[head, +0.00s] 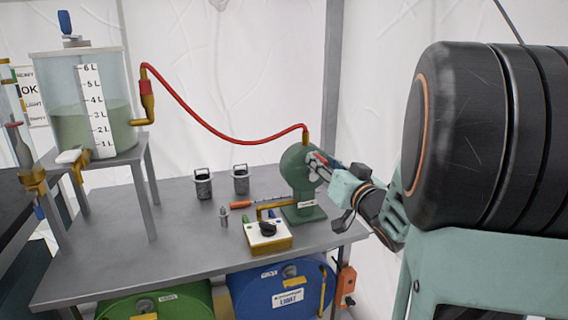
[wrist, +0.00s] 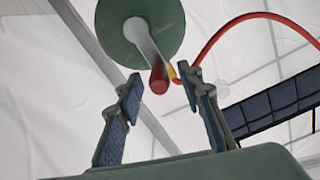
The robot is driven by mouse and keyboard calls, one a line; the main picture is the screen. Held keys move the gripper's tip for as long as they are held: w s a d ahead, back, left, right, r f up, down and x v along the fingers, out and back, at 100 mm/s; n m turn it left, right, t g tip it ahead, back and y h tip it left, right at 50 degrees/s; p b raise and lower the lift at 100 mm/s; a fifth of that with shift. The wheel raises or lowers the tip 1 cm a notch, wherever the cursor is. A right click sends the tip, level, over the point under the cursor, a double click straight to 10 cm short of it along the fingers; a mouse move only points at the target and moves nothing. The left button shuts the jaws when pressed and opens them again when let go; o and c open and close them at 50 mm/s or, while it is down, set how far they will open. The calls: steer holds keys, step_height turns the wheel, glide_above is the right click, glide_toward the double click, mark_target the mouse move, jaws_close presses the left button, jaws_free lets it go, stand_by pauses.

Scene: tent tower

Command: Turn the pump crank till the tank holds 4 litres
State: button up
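The clear tank (head: 92,95) stands on a grey stand at the left of the head view and holds greenish liquid (head: 70,128). Its surface lies near the 4 L mark on the white scale (head: 95,112), seemingly a little below; the angle hides the exact level. The green pump (head: 298,165) stands on the table's right side. In the wrist view its grey crank arm (wrist: 145,42) ends in a red handle (wrist: 158,78). My gripper (wrist: 162,90) is open, its fingers either side of the handle with visible gaps. In the head view my gripper (head: 328,170) is at the pump's right side.
A red hose (head: 205,122) joins tank and pump. A white box with a black knob (head: 267,232), two dark cups (head: 202,184) and small tools (head: 240,205) are on the grey table (head: 150,258). A white tent wall is behind.

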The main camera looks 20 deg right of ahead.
steer(key=shift+w, duration=0.75)
jaws_close()
